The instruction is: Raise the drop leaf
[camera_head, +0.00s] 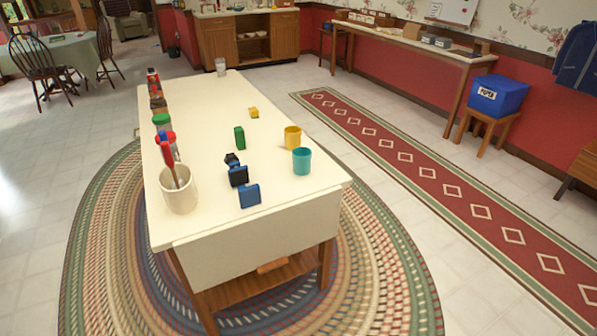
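The drop leaf (252,246) is a cream panel at the near end of a long table with a cream top (215,120). The leaf hangs down steeply from the near edge of the top, in front of the wooden legs. Its lower edge is free, and part of a wooden shelf (262,283) shows below it. Neither of my grippers is in view.
A white holder with pens (180,196), a teal cup (302,161), a yellow cup (292,137) and several small blocks stand on the tabletop. The table stands on a braided rug (390,270). A blue paper bin (497,95) stands right. Floor around is open.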

